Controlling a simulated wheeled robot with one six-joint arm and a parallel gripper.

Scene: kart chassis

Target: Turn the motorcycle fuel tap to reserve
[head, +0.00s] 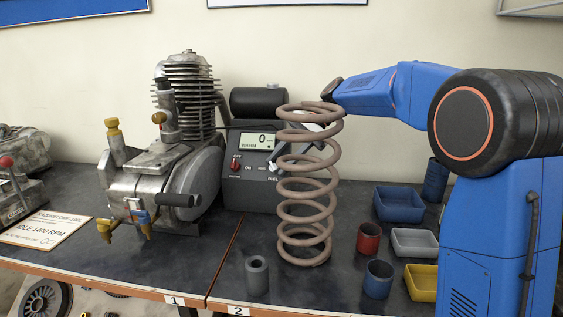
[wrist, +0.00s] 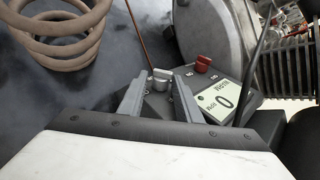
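The fuel tap is a small pale silver knob (head: 272,168) on the sloped front of the grey control box (head: 232,195), above the FUEL label. It also shows in the wrist view (wrist: 162,79). My gripper (wrist: 162,76) is open, with one grey finger on each side of the tap. I cannot tell whether either finger touches it. In the head view my gripper (head: 285,147) is partly hidden behind the coil spring's upper turns. Which mark the tap points to is too small to tell.
The tall brown coil spring (head: 305,222) stands just in front of my gripper. A red knob (head: 236,164) and a display reading 0 (head: 257,140) are on the same box. The engine (head: 185,165) stands to the left. Cups and trays, including a yellow tray (head: 421,283), are at right.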

